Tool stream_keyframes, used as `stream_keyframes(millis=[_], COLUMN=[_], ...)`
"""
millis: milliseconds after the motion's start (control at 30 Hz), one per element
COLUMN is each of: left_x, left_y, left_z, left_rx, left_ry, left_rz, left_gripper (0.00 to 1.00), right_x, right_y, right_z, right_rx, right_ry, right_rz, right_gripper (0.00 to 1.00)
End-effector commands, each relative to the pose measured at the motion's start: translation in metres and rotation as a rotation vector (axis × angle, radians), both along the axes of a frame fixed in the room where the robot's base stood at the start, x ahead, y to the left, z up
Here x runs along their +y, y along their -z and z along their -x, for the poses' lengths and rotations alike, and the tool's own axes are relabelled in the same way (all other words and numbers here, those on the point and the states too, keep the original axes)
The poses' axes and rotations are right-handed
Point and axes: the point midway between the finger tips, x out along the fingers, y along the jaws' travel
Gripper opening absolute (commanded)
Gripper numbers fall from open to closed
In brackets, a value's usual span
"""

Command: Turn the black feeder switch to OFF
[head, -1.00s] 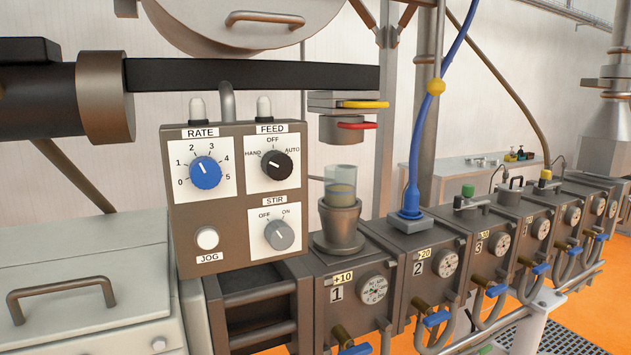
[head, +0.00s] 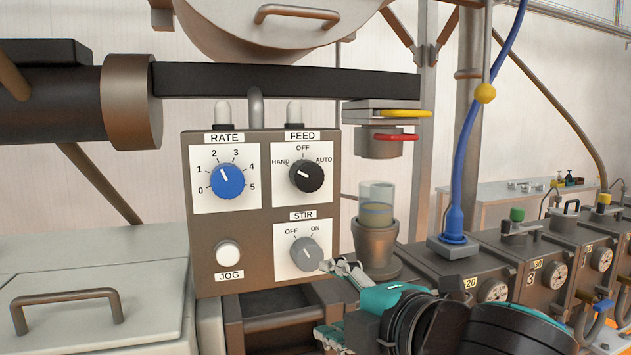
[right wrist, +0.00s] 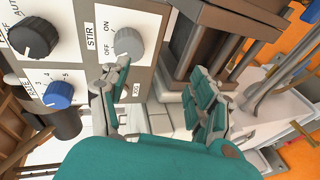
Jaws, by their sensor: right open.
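The black feeder switch (head: 306,175) is a round knob under the FEED label on the brown control box (head: 230,275). Its white pointer line tilts to the upper left, towards HAND, with OFF at the top and AUTO to the right. In the right wrist view the black knob (right wrist: 33,38) shows at the upper left, turned sideways. My right gripper (head: 336,300) is open and empty, below and right of the switch, near the box's lower right corner. Its two spread fingers (right wrist: 158,75) show in the right wrist view, apart from the switch. My left gripper is not in view.
The grey STIR knob (head: 306,254) is close to my right fingers. The blue RATE knob (head: 228,180) and white JOG button (head: 228,254) share the panel. A clear cup (head: 376,205) on a metal holder stands right of the box. A black beam (head: 290,80) runs above.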

Motion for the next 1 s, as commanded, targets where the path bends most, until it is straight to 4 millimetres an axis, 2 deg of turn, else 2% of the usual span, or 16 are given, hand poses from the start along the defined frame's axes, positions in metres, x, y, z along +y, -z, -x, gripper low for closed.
stream_keyframes(millis=[33,100,300,400,567,767,867,1000], left_x=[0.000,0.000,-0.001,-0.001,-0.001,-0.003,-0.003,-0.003], left_y=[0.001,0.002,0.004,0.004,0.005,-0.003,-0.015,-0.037], left_z=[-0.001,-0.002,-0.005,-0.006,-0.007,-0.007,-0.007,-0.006], left_rx=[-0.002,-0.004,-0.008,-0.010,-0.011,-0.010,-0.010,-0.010], left_ry=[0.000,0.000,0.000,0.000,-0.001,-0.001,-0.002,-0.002], left_rz=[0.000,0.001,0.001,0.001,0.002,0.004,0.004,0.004], left_gripper=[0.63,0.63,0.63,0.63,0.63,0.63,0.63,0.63], right_x=[0.001,0.001,-0.005,-0.011,-0.017,-0.018,-0.014,-0.006], right_y=[-0.023,-0.046,-0.099,-0.117,-0.133,-0.139,-0.141,-0.143], right_z=[0.011,0.025,0.068,0.086,0.103,0.101,0.089,0.064], right_rx=[-0.084,-0.178,-0.425,-0.515,-0.596,-0.613,-0.609,-0.605], right_ry=[-0.018,-0.036,-0.037,-0.017,0.014,0.023,0.023,0.021], right_rz=[0.074,0.179,0.480,0.604,0.728,0.764,0.762,0.762], right_gripper=[0.63,0.63,0.63,0.63,0.63,0.63,0.63,0.63])
